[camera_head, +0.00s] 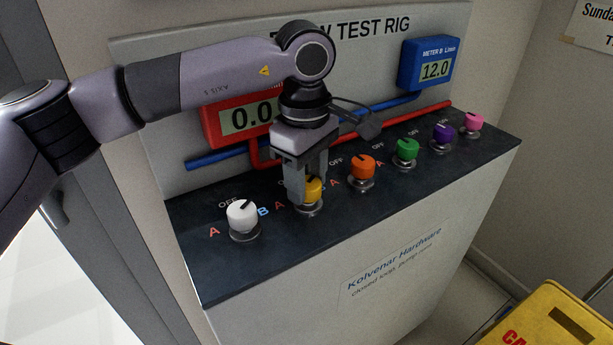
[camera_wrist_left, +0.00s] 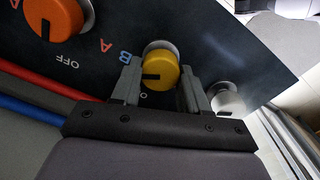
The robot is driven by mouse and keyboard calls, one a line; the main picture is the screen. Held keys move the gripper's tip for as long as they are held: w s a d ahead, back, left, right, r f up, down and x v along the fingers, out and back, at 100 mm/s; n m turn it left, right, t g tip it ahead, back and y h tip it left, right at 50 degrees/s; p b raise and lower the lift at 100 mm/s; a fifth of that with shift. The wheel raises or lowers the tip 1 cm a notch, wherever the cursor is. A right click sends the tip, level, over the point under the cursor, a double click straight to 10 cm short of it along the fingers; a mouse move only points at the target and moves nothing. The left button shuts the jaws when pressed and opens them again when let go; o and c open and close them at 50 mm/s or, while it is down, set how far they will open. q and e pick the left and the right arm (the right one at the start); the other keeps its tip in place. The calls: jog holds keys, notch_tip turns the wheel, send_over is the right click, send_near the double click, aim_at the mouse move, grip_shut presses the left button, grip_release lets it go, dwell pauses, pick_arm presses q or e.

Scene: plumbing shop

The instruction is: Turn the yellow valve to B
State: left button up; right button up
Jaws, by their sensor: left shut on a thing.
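The yellow valve (camera_head: 314,188) is a round knob on a metal base, second from the left in the row on the dark panel. My left gripper (camera_head: 307,190) comes down on it from above and is shut on it, with one finger on each side. In the left wrist view, the yellow knob (camera_wrist_left: 160,66) sits between the fingers. Its black pointer mark points to the left there, toward the side of the blue B label (camera_wrist_left: 125,57). In the head view, the fingers hide much of the knob and its labels. My right gripper is not in view.
A white knob (camera_head: 242,214) stands close on the left and an orange knob (camera_head: 362,167) on the right. Green, purple and pink knobs follow. The red meter (camera_head: 213,127) is partly hidden by my arm and shows 0.0. The blue meter B (camera_head: 428,62) reads 12.0.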

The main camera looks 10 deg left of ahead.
pick_arm(q)
jog(key=o, duration=1.1)
jog(key=shift+c, duration=0.2)
jog(key=shift+r, duration=0.1)
notch_tip(320, 180, up, 7)
jog(key=shift+s+r, duration=0.1)
